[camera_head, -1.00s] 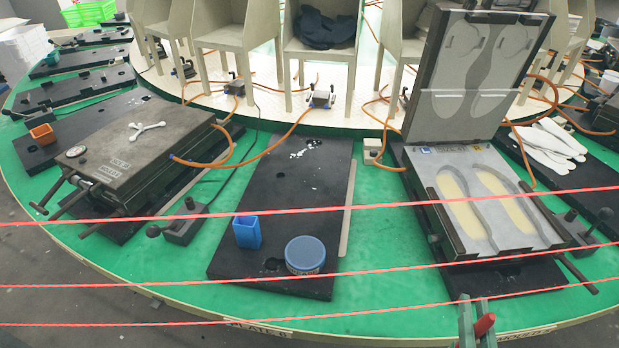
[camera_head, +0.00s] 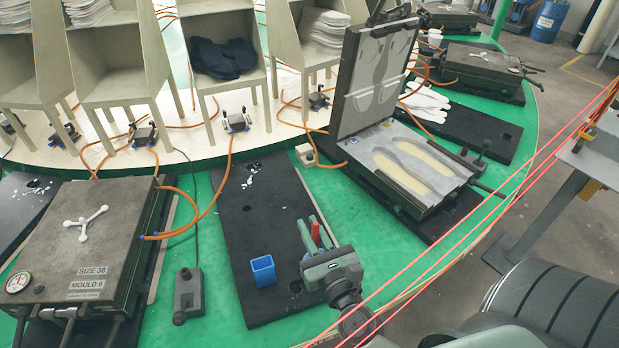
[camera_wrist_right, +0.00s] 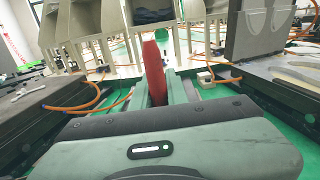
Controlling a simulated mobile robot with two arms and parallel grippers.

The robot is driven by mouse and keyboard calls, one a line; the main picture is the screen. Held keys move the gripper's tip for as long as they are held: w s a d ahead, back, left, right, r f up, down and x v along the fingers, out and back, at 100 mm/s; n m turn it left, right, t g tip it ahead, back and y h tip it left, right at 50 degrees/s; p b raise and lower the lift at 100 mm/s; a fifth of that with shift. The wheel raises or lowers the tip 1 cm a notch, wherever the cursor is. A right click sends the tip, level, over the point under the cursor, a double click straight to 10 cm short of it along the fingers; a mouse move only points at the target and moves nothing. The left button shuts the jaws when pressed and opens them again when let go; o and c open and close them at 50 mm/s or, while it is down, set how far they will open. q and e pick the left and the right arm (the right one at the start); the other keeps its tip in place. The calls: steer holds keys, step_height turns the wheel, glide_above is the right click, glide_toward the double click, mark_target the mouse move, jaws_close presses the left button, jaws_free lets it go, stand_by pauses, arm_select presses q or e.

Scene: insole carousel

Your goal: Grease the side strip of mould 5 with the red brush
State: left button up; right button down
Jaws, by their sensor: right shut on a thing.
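My right gripper (camera_head: 315,234) is shut on a red thing (camera_head: 315,233), seemingly the red brush, over the black plate between two moulds. In the right wrist view, the red handle (camera_wrist_right: 153,72) stands upright between the fingers; its bristles cannot be made out. An open mould (camera_head: 452,184) lies to the right of the gripper, its lid (camera_head: 376,75) raised. Two cream insole shapes lie in its grey bed. Its number is not readable here. The gripper is apart from this mould. My left gripper is not in view.
A closed mould (camera_head: 75,245) labelled MOULD 6 sits at left. White gloves (camera_head: 425,104) lie behind the open mould. Red cords (camera_head: 455,232) cross the front right. A grey table (camera_head: 560,185) stands right.

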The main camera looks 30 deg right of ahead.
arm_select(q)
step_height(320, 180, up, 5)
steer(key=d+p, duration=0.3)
arm_select(e)
steer(key=w+d+r+m+h, duration=0.1)
steer(key=w+d+r+h, duration=0.1)
steer(key=w+d+r, duration=0.15)
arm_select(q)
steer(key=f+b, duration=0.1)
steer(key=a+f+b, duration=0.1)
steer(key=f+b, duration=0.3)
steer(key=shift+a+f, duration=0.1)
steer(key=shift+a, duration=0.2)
arm_select(e)
step_height(320, 180, down, 7)
steer(key=shift+s+d+r, duration=0.15)
steer(key=shift+s+d, duration=0.05)
steer(key=shift+d, duration=0.1)
arm_select(q)
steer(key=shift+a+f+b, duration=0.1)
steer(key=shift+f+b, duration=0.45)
steer(key=shift+b, duration=0.15)
arm_select(e)
steer(key=shift+f, duration=0.6)
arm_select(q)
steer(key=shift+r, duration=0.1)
arm_select(e)
steer(key=shift+r, duration=0.1)
